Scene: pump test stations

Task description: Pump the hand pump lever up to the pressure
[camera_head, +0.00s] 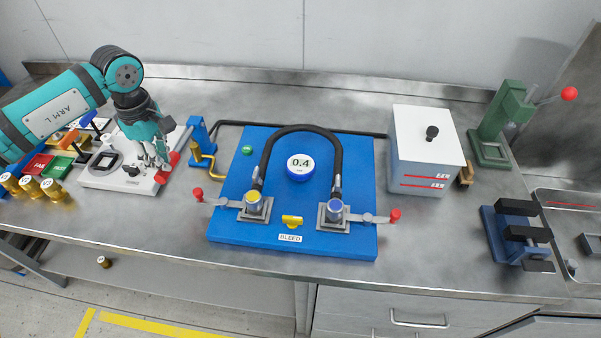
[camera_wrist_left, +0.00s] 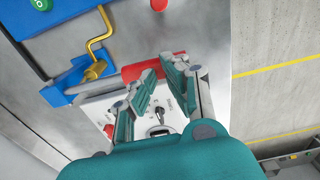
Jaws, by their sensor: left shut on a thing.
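A grey lever bar (camera_wrist_left: 72,76) meets the grip there. My left gripper (camera_head: 159,164) is closed on the red grip, its fingers partly hiding it, and also shows in the left wrist view (camera_wrist_left: 164,66). The round gauge (camera_head: 300,167) on the blue board (camera_head: 355,175) reads 0.4. My right gripper is not in view.
A blue post with a yellow crank (camera_head: 205,160) stands close right of the lever. The board carries a black hose (camera_head: 300,129), red-knobbed clamps and a yellow bleed handle (camera_head: 292,221). Brass fittings (camera_head: 30,187) stand left of the pump. A white box (camera_head: 430,150) stands right.

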